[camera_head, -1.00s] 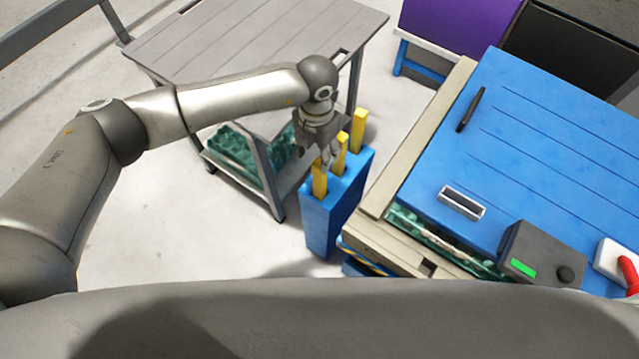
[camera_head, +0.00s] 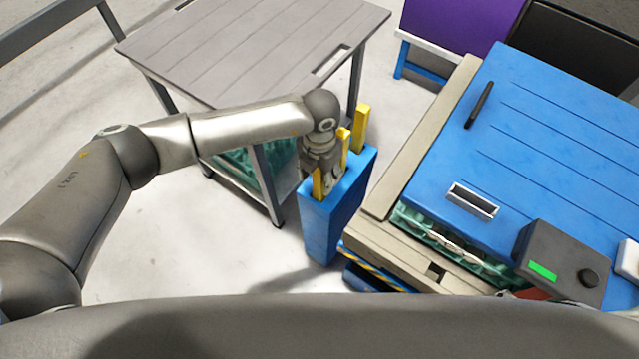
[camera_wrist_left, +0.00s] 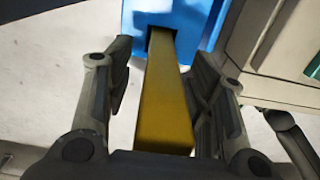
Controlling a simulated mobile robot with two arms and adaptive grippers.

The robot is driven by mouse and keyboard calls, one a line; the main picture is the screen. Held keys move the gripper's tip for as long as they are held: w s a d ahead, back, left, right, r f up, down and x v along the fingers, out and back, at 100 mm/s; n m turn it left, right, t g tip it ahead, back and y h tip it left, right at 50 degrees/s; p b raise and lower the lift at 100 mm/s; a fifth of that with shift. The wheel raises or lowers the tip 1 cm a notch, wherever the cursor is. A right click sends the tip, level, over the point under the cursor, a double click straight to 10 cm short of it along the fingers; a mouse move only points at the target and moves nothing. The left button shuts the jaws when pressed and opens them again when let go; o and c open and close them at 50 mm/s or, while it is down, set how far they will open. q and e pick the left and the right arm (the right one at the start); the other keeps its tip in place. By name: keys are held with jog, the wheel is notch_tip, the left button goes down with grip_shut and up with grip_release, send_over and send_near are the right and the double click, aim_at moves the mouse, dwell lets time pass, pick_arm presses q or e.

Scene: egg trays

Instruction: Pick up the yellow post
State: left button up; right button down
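A blue holder (camera_head: 322,228) stands on the floor between the two tables, with three yellow posts upright in it. The nearest yellow post (camera_head: 318,186) is partly covered by my left gripper (camera_head: 325,184). The middle post (camera_head: 344,142) and the far post (camera_head: 361,126) stand behind it. In the left wrist view, one yellow post (camera_wrist_left: 165,100) rises from the blue holder (camera_wrist_left: 200,22) between the two fingers of my left gripper (camera_wrist_left: 163,105). The fingers are apart, with a visible gap on each side of the post. My right gripper is not in view.
A blue-topped table (camera_head: 560,130) with a beige edge stands close right of the holder. It carries a dark box (camera_head: 555,250) with a green display. A grey cart (camera_head: 250,50) stands behind on the left. Pale floor is open at left.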

pick_arm(q)
grip_shut()
jog(key=shift+r, duration=0.1)
